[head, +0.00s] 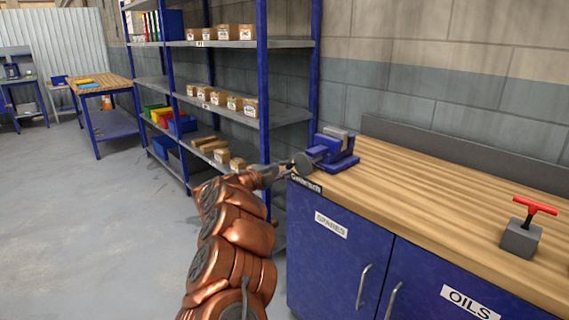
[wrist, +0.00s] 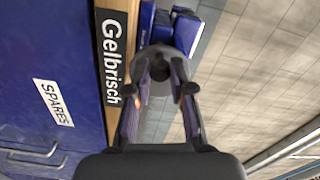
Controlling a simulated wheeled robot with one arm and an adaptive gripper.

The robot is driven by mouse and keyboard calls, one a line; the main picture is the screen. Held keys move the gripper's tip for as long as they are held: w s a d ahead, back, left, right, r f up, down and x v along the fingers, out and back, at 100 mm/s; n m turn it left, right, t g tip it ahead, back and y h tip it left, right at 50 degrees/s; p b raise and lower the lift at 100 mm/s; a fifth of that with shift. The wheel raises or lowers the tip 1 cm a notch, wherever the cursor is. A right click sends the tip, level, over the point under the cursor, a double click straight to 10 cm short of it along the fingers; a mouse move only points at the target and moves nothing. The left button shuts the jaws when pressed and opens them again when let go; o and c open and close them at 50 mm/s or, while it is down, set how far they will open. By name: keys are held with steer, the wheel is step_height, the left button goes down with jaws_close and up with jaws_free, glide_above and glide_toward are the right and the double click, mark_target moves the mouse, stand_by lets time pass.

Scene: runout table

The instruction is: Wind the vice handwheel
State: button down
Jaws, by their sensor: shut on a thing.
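The blue vice (head: 338,150) stands on the near-left corner of the wooden worktop, its grey jaws on top. Its dark round handwheel (head: 303,164) faces my arm and sticks out past the worktop's left end. My gripper (head: 291,168) reaches it from the left. In the wrist view the handwheel (wrist: 160,56) is at the tips of my gripper (wrist: 166,84), in front of the blue vice body (wrist: 186,32). The two fingers are shut on the handwheel, one on each side. The exact contact points are too small and dark to make out.
The blue cabinet (head: 331,255) under the worktop (head: 430,195) carries a SPARES label. A grey block with a red T-handle (head: 521,235) stands at the right. Shelving (head: 235,110) with boxes stands behind my arm. The floor at the left (head: 90,230) is clear.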

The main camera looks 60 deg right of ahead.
steer(key=shift+s+n+p, duration=0.1)
steer(key=shift+n+p, duration=0.6)
steer(key=shift+p, duration=0.3)
steer(key=shift+f, duration=0.2)
steer(key=shift+f, duration=0.1)
steer(key=shift+n+p, duration=0.5)
steer(key=shift+p, duration=0.35)
steer(key=shift+s+f+n+p, duration=0.1)
steer(key=shift+f+n+p, duration=0.1)
steer(key=shift+n+p, duration=0.7)
steer(key=shift+s+f+n+p, duration=0.15)
steer(key=shift+n+p, duration=0.45)
steer(key=shift+p, duration=0.5)
steer(key=shift+a, duration=0.1)
